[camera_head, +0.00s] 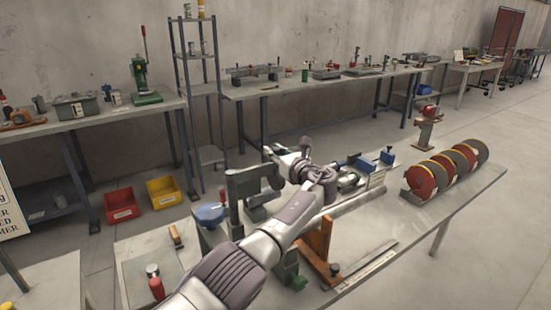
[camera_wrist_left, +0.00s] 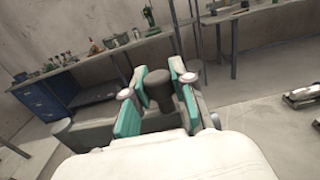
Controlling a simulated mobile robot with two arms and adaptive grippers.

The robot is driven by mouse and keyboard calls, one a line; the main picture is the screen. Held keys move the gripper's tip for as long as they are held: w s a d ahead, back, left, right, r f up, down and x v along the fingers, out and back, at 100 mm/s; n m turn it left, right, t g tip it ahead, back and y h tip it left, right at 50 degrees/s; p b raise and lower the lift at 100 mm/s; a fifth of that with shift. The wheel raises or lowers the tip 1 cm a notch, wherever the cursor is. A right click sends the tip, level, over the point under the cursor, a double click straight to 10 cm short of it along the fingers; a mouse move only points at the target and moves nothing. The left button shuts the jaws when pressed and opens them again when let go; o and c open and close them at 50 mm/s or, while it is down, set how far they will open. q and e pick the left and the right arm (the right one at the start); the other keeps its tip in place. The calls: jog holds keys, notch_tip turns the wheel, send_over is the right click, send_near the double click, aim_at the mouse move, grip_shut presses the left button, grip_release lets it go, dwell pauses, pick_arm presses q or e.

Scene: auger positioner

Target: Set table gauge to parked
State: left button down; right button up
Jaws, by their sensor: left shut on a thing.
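My left arm reaches over the workbench (camera_head: 455,205) from the lower edge of the head view. My left gripper (camera_head: 287,157) is beyond the bent wrist, above the grey-green machine frame (camera_head: 236,200). In the left wrist view, the teal-padded fingers of the gripper (camera_wrist_left: 160,100) are closed around a dark grey knob-like handle (camera_wrist_left: 157,84). The handle stands upright between the pads, and its lower end is hidden by the gripper. I cannot tell from these views which part of the machine it belongs to, or read any gauge position. My arm hides much of the machine's middle.
A blue round part (camera_head: 209,214) is left of the frame. An orange bracket (camera_head: 317,247) stands right of my forearm. Blue-handled parts (camera_head: 387,157) sit behind. The bench's front right is mostly clear.

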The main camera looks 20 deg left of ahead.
pick_arm(q)
jog(key=shift+a+f, duration=0.1)
jog(key=shift+f, duration=0.05)
dwell(0.3)
jog(key=c, duration=0.9)
grip_release()
jog(key=shift+c, duration=0.2)
jog(key=v, duration=1.2)
jog(key=shift+w, duration=0.1)
